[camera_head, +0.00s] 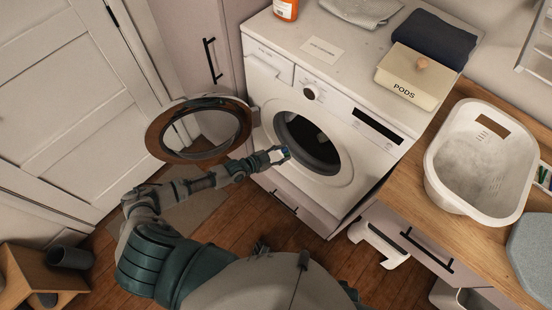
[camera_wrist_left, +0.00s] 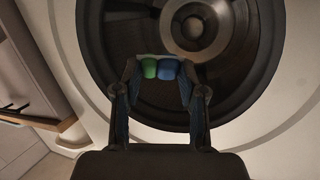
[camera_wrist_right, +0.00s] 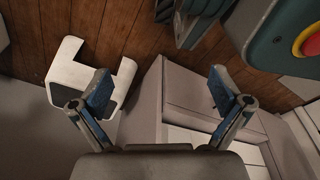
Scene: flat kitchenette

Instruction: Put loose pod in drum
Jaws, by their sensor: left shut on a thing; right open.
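The pod (camera_wrist_left: 165,69), with green and blue chambers, is between the fingertips of my left gripper (camera_wrist_left: 160,85), which is shut on it. In the left wrist view they are in front of the dark drum (camera_wrist_left: 230,50). In the head view my left gripper (camera_head: 279,155) is at the left edge of the washer's round opening (camera_head: 308,145), and the pod (camera_head: 286,151) shows as a small blue spot. The washer door (camera_head: 159,133) stands open to the left. My right gripper (camera_wrist_right: 155,95) is open and empty, low above the floor. I cannot tell if the pod is past the rim.
On the washer top (camera_head: 335,72) stand a PODS box (camera_head: 405,88) with a lid, an orange bottle (camera_head: 286,9) and folded cloths (camera_head: 434,36). A white basket (camera_head: 450,165) is on the wooden counter (camera_head: 405,180). A white stool (camera_head: 378,243) stands on the floor.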

